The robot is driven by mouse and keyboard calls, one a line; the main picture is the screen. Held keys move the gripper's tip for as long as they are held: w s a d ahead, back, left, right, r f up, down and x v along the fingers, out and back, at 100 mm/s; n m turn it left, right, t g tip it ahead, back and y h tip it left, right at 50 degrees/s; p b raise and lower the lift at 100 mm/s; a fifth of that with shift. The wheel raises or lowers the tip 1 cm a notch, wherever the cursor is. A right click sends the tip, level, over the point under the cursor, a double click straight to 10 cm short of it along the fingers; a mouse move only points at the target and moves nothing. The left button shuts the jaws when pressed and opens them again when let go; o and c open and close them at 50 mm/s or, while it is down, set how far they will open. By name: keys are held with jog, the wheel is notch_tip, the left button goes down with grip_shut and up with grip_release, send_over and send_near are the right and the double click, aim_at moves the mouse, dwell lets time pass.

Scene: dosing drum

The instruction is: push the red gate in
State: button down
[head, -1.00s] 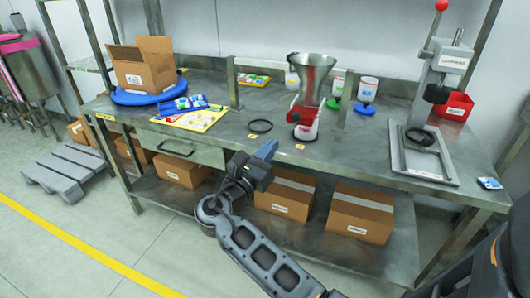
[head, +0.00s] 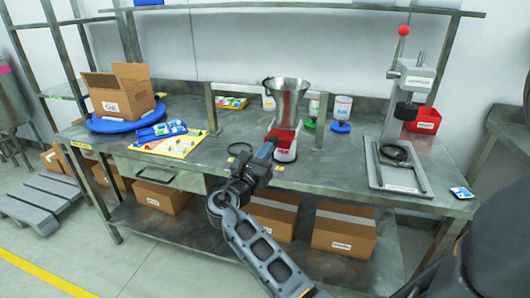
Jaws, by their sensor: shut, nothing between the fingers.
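The doser on the bench has a steel hopper (head: 289,98) over a white and red base. The red gate (head: 283,137) shows at the front of that base, below the hopper. My gripper (head: 268,147) is shut and empty, with its blue fingers pointing up and right at the gate's lower left side. The fingertips overlap the base's left edge in the picture. I cannot tell whether they touch the gate. My gripper and wrist hide part of the bench's front edge.
White tubs (head: 342,107) with coloured bases stand to the right, behind a steel post. A press (head: 402,110) stands further right. A cardboard box (head: 118,92) and a yellow board (head: 168,142) are on the left.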

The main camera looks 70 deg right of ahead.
send_near(279, 135)
jog(key=d+r, duration=0.2)
jog(key=s+d+r, duration=0.1)
jog(key=d+r, duration=0.1)
jog(key=shift+s, duration=0.1)
jog(key=shift+d, duration=0.15)
jog(key=shift+s, duration=0.15)
